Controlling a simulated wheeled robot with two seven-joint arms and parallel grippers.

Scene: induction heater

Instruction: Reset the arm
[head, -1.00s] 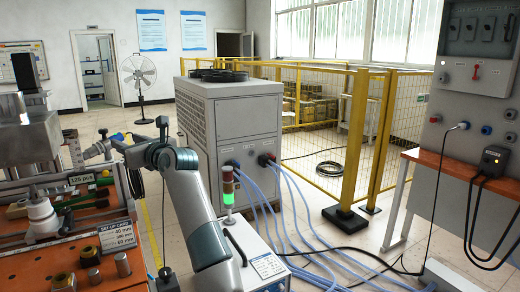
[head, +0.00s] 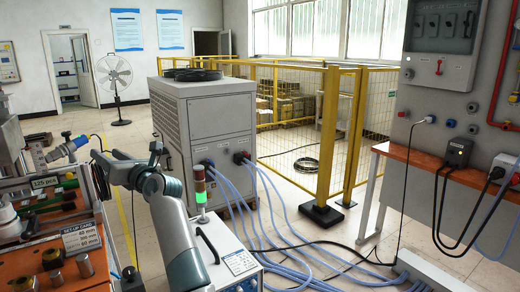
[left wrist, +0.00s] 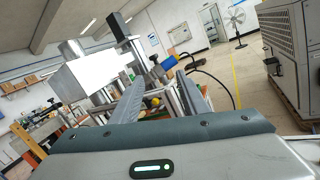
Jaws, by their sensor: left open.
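My left arm (head: 178,235) rises from the lower middle of the head view and bends left at a dark joint. Its gripper end (head: 98,166) is small and partly hidden in the head view, close to the near side of the workbench. In the left wrist view, the two grey fingers of my left gripper (left wrist: 160,88) stand apart with nothing held between them. Bench equipment shows beyond them. My right gripper is in neither view.
The workbench (head: 25,262) with metal fittings is at the left. A grey chiller cabinet (head: 213,120), a white box with a green-lit signal lamp (head: 200,197) and blue hoses lie ahead. A yellow fence (head: 325,140) and an orange-topped table (head: 400,158) stand right.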

